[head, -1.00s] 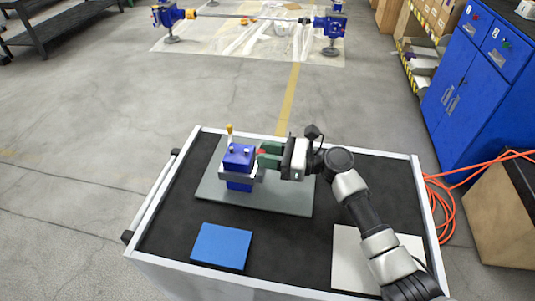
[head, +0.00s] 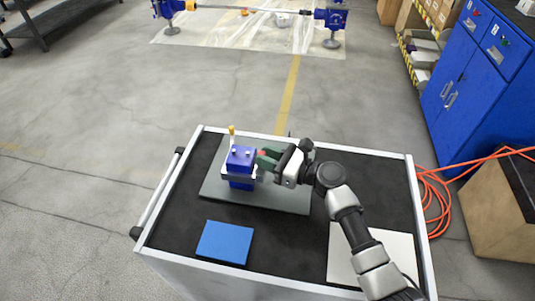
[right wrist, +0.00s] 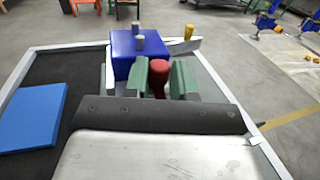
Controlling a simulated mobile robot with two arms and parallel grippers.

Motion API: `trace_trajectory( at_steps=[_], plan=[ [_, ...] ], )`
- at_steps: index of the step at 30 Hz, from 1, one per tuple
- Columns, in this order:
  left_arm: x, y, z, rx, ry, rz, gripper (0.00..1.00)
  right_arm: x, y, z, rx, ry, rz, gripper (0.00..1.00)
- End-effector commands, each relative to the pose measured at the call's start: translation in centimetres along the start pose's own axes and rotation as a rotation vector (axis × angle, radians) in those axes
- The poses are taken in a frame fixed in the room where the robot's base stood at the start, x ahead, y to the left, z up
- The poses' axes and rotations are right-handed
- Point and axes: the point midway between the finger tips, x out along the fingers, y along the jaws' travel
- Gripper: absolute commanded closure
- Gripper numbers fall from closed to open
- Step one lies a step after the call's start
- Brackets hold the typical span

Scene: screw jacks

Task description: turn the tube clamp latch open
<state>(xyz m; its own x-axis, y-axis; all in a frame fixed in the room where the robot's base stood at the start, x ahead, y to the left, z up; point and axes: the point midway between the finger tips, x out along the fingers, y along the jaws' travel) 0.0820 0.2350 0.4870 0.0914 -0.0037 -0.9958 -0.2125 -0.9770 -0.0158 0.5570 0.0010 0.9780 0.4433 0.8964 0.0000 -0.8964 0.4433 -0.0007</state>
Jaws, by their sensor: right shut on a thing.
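The tube clamp (head: 241,155) is a blue block with a grey collar, standing upright on a grey-green plate (head: 285,200). In the right wrist view the blue block (right wrist: 135,62) is just beyond my fingers, with two grey studs on top. A red latch knob (right wrist: 158,72) sits between the green fingers of my right gripper (head: 266,158), which is shut on it at the clamp's right side. The latch's lower part is hidden by the gripper. A yellow-tipped lever (head: 232,130) stands upright at the clamp's back left. My left gripper is out of view.
The plate lies on a black-topped cart (head: 180,215) with a pale rim. A blue pad (head: 225,242) lies at the front left and a white pad (head: 345,255) at the front right, under my right arm. Blue cabinets (head: 470,90) stand beyond at right.

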Motion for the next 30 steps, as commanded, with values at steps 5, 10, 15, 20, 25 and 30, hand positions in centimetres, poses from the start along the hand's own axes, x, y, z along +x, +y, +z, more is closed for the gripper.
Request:
trace_trajectory(
  at_steps=[5,10,15,20,25,30],
  plan=[
    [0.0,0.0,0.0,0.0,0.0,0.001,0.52,0.0,0.1,-0.1,0.003,0.0,0.001,0.53],
    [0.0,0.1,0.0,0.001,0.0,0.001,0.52,0.0,0.1,-0.1,0.002,0.0,0.002,0.52],
    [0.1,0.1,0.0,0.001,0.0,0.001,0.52,-0.3,0.0,-0.1,0.002,0.001,0.001,0.52],
    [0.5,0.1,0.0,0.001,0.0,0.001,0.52,-2.5,0.0,-0.3,-0.001,0.002,-0.001,0.52],
    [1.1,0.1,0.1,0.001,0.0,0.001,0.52,-6.0,0.1,-0.3,-0.001,0.003,0.0,0.52],
    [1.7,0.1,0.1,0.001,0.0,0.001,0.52,-9.0,0.1,-0.3,0.001,0.002,0.001,0.52]
  ],
)
